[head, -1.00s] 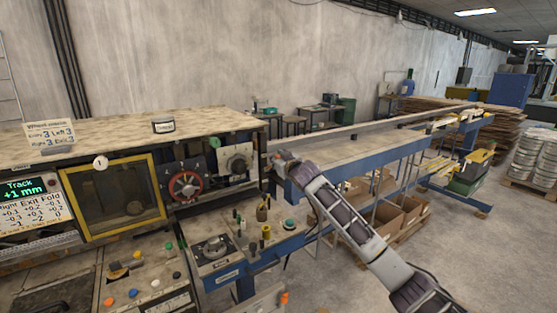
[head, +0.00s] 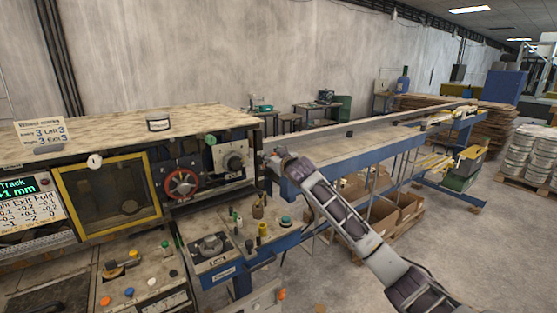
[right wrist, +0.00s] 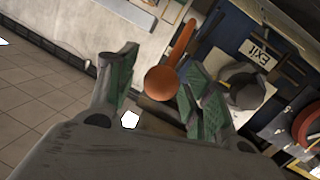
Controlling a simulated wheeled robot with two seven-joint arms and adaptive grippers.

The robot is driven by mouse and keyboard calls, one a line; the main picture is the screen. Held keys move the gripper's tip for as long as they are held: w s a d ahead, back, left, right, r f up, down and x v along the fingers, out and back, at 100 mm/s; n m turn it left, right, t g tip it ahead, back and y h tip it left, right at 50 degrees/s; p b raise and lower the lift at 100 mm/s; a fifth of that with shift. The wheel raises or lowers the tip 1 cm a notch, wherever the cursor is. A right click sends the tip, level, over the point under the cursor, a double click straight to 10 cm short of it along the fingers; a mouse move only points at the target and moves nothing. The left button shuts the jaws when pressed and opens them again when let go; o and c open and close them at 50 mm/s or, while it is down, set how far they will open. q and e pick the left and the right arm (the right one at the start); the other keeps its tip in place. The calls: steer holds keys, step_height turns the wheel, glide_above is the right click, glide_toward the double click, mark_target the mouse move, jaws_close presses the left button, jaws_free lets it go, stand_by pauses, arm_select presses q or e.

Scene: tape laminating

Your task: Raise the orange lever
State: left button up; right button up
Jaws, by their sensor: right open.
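The orange lever shows in the right wrist view as an orange rod with a round ball end (right wrist: 162,82). It is beside a blue panel with an upside-down EXIT label. I see no contact. My left gripper is not in view.
Small posts and buttons stand nearby. A long blue-framed table (head: 355,150) extends behind my arm.

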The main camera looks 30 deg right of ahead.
steer(key=shift+s, duration=0.15)
steer(key=s+a+r, duration=0.1)
steer(key=s, duration=1)
steer(key=shift+s+a+r, duration=0.2)
steer(key=shift+s+r, duration=0.05)
steer(key=shift+r, duration=0.1)
stand_by(0.6)
